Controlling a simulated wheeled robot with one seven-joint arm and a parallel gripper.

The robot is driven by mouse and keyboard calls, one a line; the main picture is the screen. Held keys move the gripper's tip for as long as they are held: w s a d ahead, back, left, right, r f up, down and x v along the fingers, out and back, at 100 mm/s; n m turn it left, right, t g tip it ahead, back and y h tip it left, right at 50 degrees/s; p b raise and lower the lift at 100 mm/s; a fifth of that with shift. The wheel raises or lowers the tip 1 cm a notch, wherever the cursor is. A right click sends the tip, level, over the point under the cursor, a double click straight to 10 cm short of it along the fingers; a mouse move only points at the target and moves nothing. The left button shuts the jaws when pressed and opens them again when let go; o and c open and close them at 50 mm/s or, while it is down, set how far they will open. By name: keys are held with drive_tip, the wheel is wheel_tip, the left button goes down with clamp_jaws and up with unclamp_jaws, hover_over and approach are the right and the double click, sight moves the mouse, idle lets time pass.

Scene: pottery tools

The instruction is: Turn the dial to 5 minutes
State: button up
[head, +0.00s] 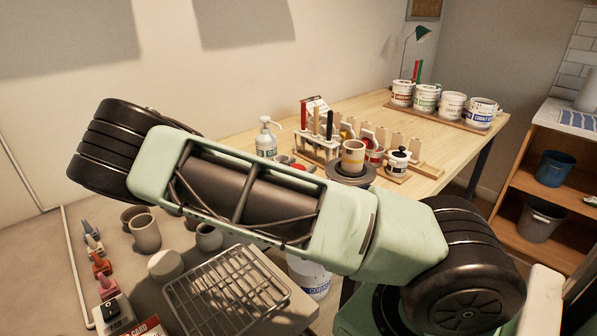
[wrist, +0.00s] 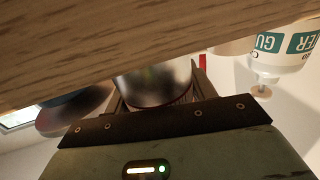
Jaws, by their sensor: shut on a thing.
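In the wrist view, which shows the scene upside down, my gripper (wrist: 158,90) has one finger on each side of a smooth grey metallic round body (wrist: 153,78). It is shut on this body, which seems to be the timer dial. No numbers or pointer show on it, so its setting cannot be read. A narrow reddish line runs along its lower edge in the picture. In the head view my own arm crosses the middle and hides my gripper. I cannot make out the dial there.
The wooden table (head: 375,118) holds a pump bottle (head: 266,142), a tool rack (head: 318,147), a cup (head: 353,155) on a dark turntable (head: 351,173) and several labelled tubs at the back. A wire rack (head: 235,288) lies at the front. The wrist view shows the labelled bottle (wrist: 275,57) at right.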

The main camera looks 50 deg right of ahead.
sight(299, 165)
drive_tip(key=shift+m+g, duration=0.4)
drive_tip(key=shift+g, duration=0.2)
drive_tip(key=o, duration=1)
wheel_tip(299, 165, up, 10)
drive_tip(key=shift+f+b, duration=0.1)
drive_tip(key=shift+b, duration=0.3)
drive_tip(key=shift+s, duration=0.1)
